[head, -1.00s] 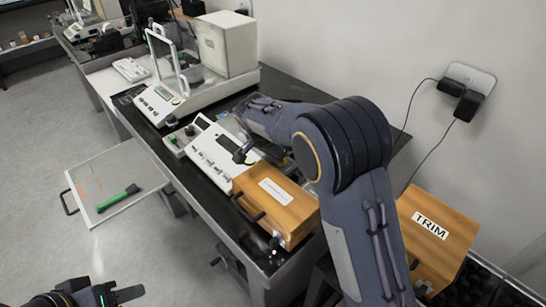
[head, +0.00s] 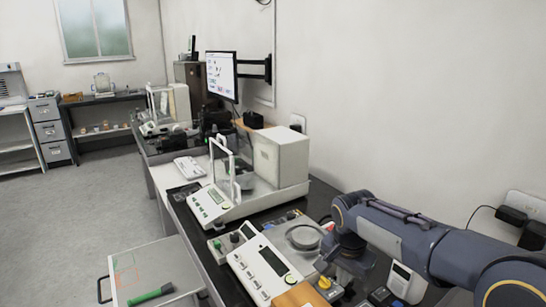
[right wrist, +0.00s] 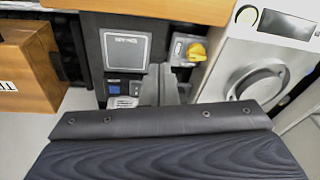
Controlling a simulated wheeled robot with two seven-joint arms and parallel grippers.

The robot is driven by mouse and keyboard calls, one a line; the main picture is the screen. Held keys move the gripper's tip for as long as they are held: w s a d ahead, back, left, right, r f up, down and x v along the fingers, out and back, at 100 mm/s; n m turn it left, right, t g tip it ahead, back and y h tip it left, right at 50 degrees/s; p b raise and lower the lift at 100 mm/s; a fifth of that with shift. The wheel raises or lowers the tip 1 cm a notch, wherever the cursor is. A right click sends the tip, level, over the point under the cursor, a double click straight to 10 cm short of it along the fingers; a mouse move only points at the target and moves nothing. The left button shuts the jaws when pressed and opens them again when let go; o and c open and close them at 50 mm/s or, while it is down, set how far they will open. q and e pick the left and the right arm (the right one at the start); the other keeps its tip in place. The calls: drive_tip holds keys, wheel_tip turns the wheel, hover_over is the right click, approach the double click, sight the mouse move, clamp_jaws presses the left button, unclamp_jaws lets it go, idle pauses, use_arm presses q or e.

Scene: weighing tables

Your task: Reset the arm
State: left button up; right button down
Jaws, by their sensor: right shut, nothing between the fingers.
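My right arm reaches in from the right in the head view. My right gripper (head: 343,268) is over the bench, close to a yellow knob (head: 325,283). It is shut and empty, and its fingertips are hard to make out. The yellow knob also shows in the right wrist view (right wrist: 197,52). My left gripper is out of view.
A white instrument (head: 262,264) and a balance with a glass shield (head: 212,207) stand on the dark bench. A wall screen (head: 221,76) is farther back. A tray with a green-handled tool (head: 151,295) is at lower left. Open floor lies left.

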drive_tip(key=s+d+r+n+t+y+p, duration=0.1)
drive_tip(key=s+n+y, duration=0.1)
drive_tip(key=s, duration=1.1)
drive_tip(key=s+d+n+t+y+p, duration=0.1)
drive_tip(key=s+n, duration=0.4)
drive_tip(key=s, duration=0.9)
drive_tip(key=shift+s+d+r+t+y+p, duration=0.15)
drive_tip(key=shift+d+r+t+y+p, duration=0.2)
drive_tip(key=shift+d+t+y, duration=0.4)
